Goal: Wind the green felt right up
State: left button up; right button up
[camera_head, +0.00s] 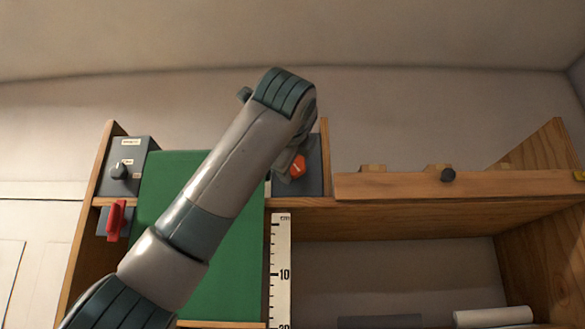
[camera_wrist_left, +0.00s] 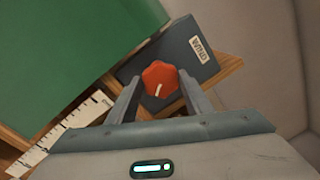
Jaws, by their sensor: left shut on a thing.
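The green felt (camera_head: 160,180) hangs as a flat sheet in the wooden frame, and its lower edge shows near a wooden bar (camera_head: 220,325) at the bottom of the head view. It also fills the upper left of the left wrist view (camera_wrist_left: 65,50). A red knob (camera_head: 298,167) sits on a dark box labelled WIND, to the right of the felt. My left gripper (camera_wrist_left: 158,84) is shut on this red knob (camera_wrist_left: 159,74), one finger on each side. My left arm covers part of the felt. My right gripper is not in view.
A white cm scale (camera_head: 281,265) runs down the felt's right side. A dark panel with a black knob (camera_head: 119,171) and a red lever (camera_head: 116,219) are at the left. A wooden rail (camera_head: 400,186) and a white roll (camera_head: 493,316) are at the right.

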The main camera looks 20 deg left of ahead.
pick_arm(q)
jog(key=n+b, duration=0.1)
jog(key=n, duration=0.3)
jog(key=shift+d+f, duration=0.1)
jog(key=n+b, duration=0.1)
jog(key=n, duration=0.2)
jog(key=shift+y, duration=0.3)
jog(key=n, duration=0.5)
jog(key=n+g+y, duration=0.1)
jog(key=n, duration=0.5)
jog(key=shift+w+d, duration=0.15)
jog(key=n, duration=0.4)
jog(key=shift+g, duration=0.3)
jog(key=n+p, duration=0.1)
jog(key=n, duration=0.3)
jog(key=shift+n, duration=0.3)
jog(key=shift+n+g+h+p, duration=0.3)
jog(key=shift+n+h+p, duration=0.15)
jog(key=shift+n, duration=1.25)
